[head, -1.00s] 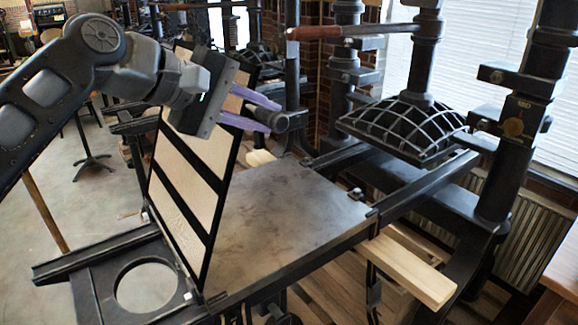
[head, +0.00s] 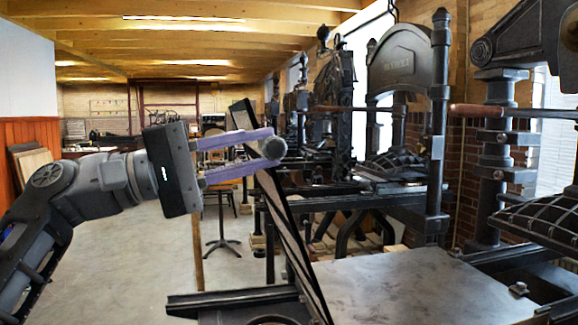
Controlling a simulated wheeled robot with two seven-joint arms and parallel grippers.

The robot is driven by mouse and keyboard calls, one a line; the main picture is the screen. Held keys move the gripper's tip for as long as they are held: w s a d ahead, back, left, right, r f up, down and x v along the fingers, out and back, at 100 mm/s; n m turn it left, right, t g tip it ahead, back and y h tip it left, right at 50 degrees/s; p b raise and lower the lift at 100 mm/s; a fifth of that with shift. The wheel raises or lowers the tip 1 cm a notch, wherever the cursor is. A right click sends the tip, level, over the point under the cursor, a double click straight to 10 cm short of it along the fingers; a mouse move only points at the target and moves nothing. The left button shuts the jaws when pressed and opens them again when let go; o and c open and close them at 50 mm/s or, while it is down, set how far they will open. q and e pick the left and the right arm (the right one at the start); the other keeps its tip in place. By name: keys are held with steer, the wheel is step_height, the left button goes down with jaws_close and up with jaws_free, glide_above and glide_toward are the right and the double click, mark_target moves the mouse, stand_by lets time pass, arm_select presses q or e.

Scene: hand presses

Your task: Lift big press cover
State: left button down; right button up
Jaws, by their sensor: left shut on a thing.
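The big press cover (head: 297,254) is a dark flat framed panel hinged at the near left end of the press bed. It is raised steeply, leans to the left at its top, and shows nearly edge-on. My left gripper (head: 266,155) comes in from the left with its purple fingers at the cover's upper part. It is shut on the cover's dark round handle (head: 273,149). The fingers partly hide the cover's edge. My right gripper is not in view.
The grey metal press bed (head: 420,290) lies bare to the right of the cover. A long wooden-handled lever (head: 482,110) crosses the right side. More black presses (head: 400,70) stand behind. Open floor (head: 140,262) lies to the left, with a dark stand (head: 222,230).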

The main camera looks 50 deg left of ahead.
arm_select(q)
steer(key=shift+s+a, duration=0.15)
steer(key=shift+s, duration=0.15)
steer(key=c, duration=1.2)
jaws_free()
steer(key=shift+f, duration=0.1)
steer(key=shift+c, duration=0.2)
steer(key=v, duration=0.7)
steer(key=shift+s+a, duration=0.2)
steer(key=shift+s, duration=0.1)
steer(key=shift+f, duration=0.15)
